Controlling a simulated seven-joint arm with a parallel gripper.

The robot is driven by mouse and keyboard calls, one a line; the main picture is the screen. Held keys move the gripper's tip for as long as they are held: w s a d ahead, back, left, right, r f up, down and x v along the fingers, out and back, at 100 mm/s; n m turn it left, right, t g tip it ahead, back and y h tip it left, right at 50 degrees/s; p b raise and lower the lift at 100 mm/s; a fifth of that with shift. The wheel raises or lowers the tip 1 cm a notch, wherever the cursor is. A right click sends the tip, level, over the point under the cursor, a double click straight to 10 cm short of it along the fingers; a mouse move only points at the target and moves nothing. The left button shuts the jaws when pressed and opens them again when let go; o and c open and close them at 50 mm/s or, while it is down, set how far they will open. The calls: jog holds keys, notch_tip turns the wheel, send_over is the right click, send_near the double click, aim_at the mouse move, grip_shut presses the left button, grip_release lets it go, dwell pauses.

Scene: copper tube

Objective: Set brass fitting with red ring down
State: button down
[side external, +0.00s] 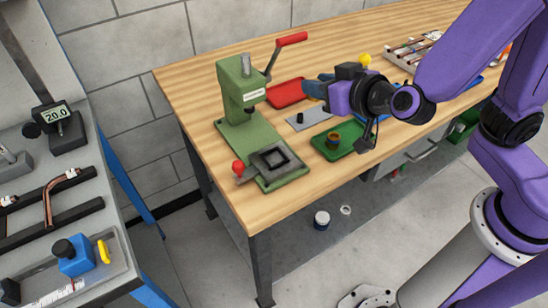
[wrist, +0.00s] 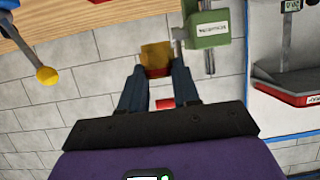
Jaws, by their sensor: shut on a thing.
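My gripper (wrist: 158,72) points toward the grey block wall. It is shut on the brass fitting with red ring (wrist: 156,54), which shows between the fingertips in the wrist view as a yellow-brown piece with a red band on its near edge. In the side external view my gripper (side external: 316,90) is above the wooden bench, between the red tray and the blue tray. The fingers hide the held fitting there. A green tray (side external: 350,152) lies on the bench below, with a small brass-coloured part with a dark ring (side external: 333,138) in it.
A green press (side external: 242,95) with a red-handled lever (side external: 292,38) stands left of my gripper. A red tray (side external: 285,93) and a grey plate with a black peg (side external: 303,120) lie beside it. A yellow ball (side external: 365,60) is close behind my wrist. Bare wood (side external: 200,75) lies left of the press.

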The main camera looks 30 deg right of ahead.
jog(key=s+a, duration=0.1)
jog(key=s, duration=1)
jog(key=shift+f, duration=0.45)
jog(key=shift+w+a+f, duration=0.1)
jog(key=shift+w, duration=0.05)
send_over(277, 164)
jog(key=shift+d+f, duration=0.2)
jog(key=shift+f, duration=2.1)
jog(key=shift+d+f, duration=0.2)
jog(key=shift+f, duration=2.1)
jog(key=shift+w+a+f, duration=0.1)
jog(key=shift+w+f, duration=0.05)
jog(key=shift+f, duration=0.35)
jog(key=shift+w+a+f, duration=0.1)
jog(key=shift+f, duration=1.05)
jog(key=shift+f, duration=0.1)
